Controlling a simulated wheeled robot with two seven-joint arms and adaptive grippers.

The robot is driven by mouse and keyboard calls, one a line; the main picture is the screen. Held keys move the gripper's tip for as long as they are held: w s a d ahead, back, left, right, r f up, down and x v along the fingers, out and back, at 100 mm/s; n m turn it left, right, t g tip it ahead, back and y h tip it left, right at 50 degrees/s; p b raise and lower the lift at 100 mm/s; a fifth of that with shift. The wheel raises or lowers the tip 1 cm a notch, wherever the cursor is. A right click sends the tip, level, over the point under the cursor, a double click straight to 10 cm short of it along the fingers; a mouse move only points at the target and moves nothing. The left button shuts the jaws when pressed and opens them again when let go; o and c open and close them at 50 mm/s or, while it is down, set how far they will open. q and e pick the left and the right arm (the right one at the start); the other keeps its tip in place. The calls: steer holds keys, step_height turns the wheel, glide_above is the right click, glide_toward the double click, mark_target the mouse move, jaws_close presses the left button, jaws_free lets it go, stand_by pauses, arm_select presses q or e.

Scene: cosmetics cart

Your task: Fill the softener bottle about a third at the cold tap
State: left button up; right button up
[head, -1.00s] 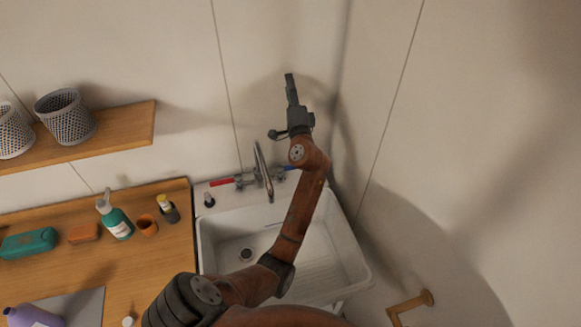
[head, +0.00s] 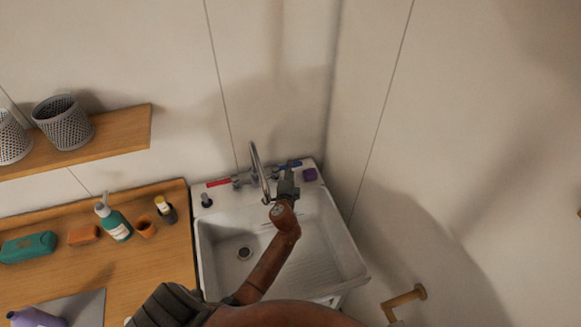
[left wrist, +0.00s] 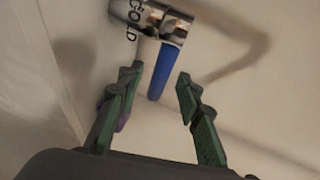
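The cold tap has a blue lever (head: 288,166), which also shows in the left wrist view (left wrist: 161,72) below a metal fitting marked "COLD" (left wrist: 152,18). My left gripper (head: 289,168) is over the sink's back right, at the blue lever. In the left wrist view its green fingers (left wrist: 157,80) are apart, with the lever in the gap between their tips; I see no clear contact. A lavender bottle (head: 38,317), probably the softener bottle, is partly cut off at the lower left on the wooden counter. My right gripper is out of view.
The curved spout (head: 256,168) rises beside my left gripper, over the white sink (head: 215,277). The red lever (head: 219,183) is left of it. A small purple object (head: 309,174) sits on the back right rim. A teal pump bottle (head: 114,222) stands on the counter.

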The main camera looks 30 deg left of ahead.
arm_select(q)
steer(key=shift+x, duration=1.5)
steer(key=shift+c, duration=0.2)
jaws_close()
